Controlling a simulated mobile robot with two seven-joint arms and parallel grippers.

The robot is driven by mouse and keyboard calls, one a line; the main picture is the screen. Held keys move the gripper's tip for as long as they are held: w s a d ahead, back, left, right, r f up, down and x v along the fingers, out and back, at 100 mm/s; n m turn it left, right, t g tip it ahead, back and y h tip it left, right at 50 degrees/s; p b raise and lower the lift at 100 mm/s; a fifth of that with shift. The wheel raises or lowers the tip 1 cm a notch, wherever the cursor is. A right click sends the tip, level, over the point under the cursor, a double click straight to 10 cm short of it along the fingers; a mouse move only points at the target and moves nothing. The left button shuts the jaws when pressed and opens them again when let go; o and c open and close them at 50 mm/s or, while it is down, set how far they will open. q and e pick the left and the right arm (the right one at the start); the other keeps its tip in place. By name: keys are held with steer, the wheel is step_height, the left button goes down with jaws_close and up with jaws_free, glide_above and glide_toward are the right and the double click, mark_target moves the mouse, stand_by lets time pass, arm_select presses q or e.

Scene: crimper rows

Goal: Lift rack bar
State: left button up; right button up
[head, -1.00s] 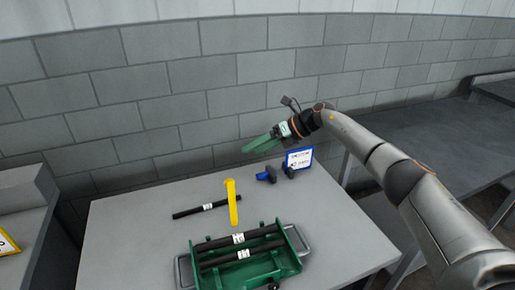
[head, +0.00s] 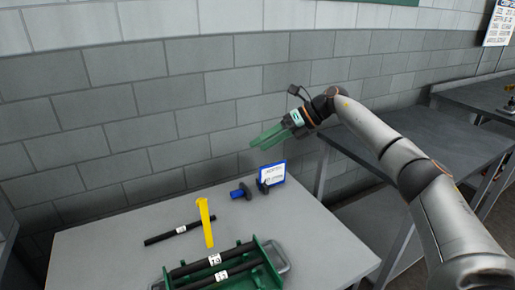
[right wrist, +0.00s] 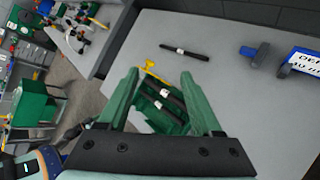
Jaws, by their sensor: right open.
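Black bars with white labels are in view, and I cannot tell which is the rack bar. One black bar (head: 173,234) lies loose on the grey table (head: 110,250). Two more bars (head: 205,264) lie in a green tray (head: 262,258) with grey handles at the table's front. The right wrist view also shows the loose bar (right wrist: 184,51) and the tray (right wrist: 152,118). My right gripper (head: 260,142) is open and empty, raised above and behind the table. Its green fingers frame the tray from afar in the right wrist view. My left gripper is out of view.
A blue and black part (head: 240,192) and a blue-framed sign (head: 272,174) are at the table's back right. A brick wall (head: 200,90) rises behind. Another dark table (head: 440,150) is at right.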

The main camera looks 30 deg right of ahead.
mark_target(205, 221)
steer(key=shift+c, duration=0.6)
steer(key=shift+m+t+y, duration=0.3)
steer(key=shift+m+y, duration=0.2)
steer(key=shift+y, duration=0.3)
steer(key=a+f, duration=0.2)
steer(key=a+f+b, duration=0.1)
steer(key=f, duration=0.1)
steer(key=a+f+b, duration=0.1)
steer(key=a+f, duration=0.1)
steer(key=shift+s+a+f, duration=0.25)
steer(key=shift+a+f, duration=0.05)
steer(key=shift+f, duration=0.1)
steer(key=c, duration=0.6)
steer(key=a+f, duration=0.1)
steer(key=s+a+f+m+t+y+b, duration=0.1)
steer(key=a+f, duration=0.1)
steer(key=s+a+f+m+b, duration=0.1)
steer(key=shift+s+a+f+t+y, duration=0.2)
steer(key=shift+s+f+t+y, duration=0.05)
steer(key=shift+f+t+y, duration=0.1)
jaws_close()
steer(key=s+a+f+m+t+h+b, duration=0.2)
steer(key=s+f+m+t+b, duration=0.3)
steer(key=s+m, duration=0.5)
steer(key=w+a+p, duration=0.1)
steer(key=w+a, duration=0.4)
steer(key=w, duration=0.7)
steer(key=shift+r+t, duration=0.15)
steer(key=shift+t, duration=0.2)
